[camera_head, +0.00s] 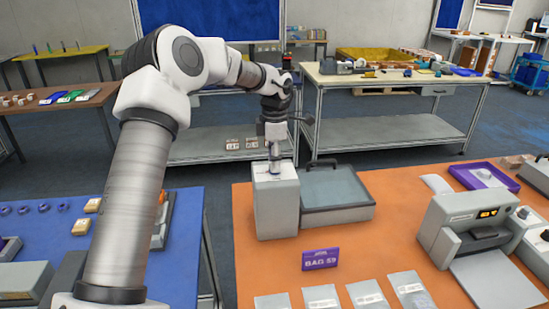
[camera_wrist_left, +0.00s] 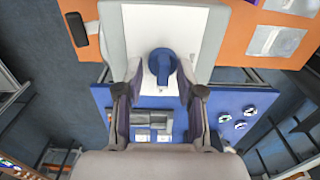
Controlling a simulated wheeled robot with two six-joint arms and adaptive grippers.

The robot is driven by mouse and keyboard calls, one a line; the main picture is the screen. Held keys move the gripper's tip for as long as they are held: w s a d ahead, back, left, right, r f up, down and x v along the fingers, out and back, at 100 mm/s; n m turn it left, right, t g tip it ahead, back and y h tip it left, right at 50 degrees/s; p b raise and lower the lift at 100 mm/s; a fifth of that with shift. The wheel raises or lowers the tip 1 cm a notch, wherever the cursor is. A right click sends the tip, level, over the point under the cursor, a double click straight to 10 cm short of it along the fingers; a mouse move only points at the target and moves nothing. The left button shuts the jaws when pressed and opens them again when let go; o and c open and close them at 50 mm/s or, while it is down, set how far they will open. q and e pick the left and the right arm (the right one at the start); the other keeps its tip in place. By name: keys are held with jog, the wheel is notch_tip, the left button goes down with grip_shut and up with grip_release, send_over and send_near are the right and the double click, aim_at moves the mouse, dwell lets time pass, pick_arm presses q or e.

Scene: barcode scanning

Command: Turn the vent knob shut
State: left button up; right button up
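The vent knob (camera_wrist_left: 161,64) is a round blue knob with a raised bar, on the pale top face of a grey box (camera_head: 277,212). The box stands on the orange table beside a grey lidded case. My left gripper (camera_head: 273,166) points down at the top of the box, and in the head view it hides the knob. In the left wrist view, its two fingers (camera_wrist_left: 160,78) are apart, one on either side of the knob, with small gaps visible. My right gripper is in neither view.
The grey case (camera_head: 336,189) with a black handle stands close to the right of the box. A purple "BAG 59" sign (camera_head: 320,259) and several flat packets lie in front. A grey machine (camera_head: 473,228) stands right. A blue table (camera_head: 183,260) is left.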

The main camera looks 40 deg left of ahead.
pick_arm(q)
jog(key=shift+s+d+r, duration=0.15)
jog(key=shift+d, duration=0.05)
jog(key=shift+c, duration=0.3)
jog(key=shift+d+r, duration=0.1)
jog(key=c, duration=0.5)
grip_shut()
